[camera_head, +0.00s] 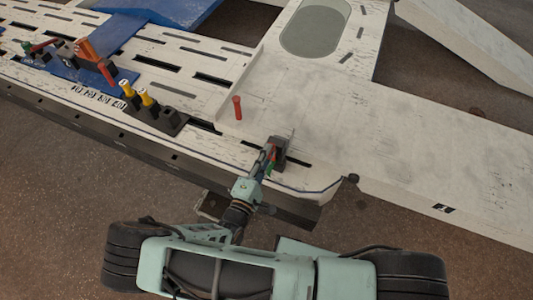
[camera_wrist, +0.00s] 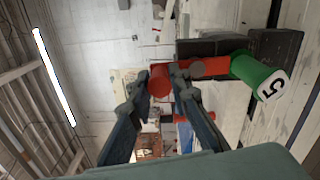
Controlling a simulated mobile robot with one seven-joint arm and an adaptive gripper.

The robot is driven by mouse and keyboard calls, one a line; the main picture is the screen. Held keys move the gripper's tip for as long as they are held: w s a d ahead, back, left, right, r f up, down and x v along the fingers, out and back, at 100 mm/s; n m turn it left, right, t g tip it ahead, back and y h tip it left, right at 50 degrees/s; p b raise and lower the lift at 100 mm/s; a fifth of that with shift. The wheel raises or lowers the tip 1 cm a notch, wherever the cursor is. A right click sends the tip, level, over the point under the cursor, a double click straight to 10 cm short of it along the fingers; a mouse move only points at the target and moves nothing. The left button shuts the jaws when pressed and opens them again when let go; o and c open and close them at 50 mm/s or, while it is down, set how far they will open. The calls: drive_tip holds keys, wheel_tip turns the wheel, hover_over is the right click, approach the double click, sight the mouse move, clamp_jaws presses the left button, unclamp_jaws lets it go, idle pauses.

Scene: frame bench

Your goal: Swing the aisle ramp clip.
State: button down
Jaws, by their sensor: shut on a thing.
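A clip with a dark block base (camera_head: 279,145) sits on the white deck edge beside the ramp. In the wrist view its red lever (camera_wrist: 212,69) runs sideways past the dark block (camera_wrist: 205,47). A green cap marked with a 5 (camera_wrist: 249,69) is at the right end. My gripper (camera_wrist: 159,84) is shut on the lever's red end (camera_wrist: 159,78), which shows between the fingertips. In the head view my gripper (camera_head: 265,159) reaches up to the clip from the front and hides most of the lever.
A red pin (camera_head: 237,107) stands upright on the deck beyond the clip. Two yellow-topped levers (camera_head: 147,98) and several red levers (camera_head: 106,74) stand farther left. A pale ramp plate (camera_head: 420,150) lies to the right. A dark rail (camera_head: 150,147) runs along the front edge.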

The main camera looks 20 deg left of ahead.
drive_tip(key=c, duration=1.8)
unclamp_jaws()
drive_tip(key=shift+o, duration=0.2)
drive_tip(key=s, duration=0.7)
drive_tip(key=shift+s+a, duration=0.2)
drive_tip(key=shift+a, duration=0.05)
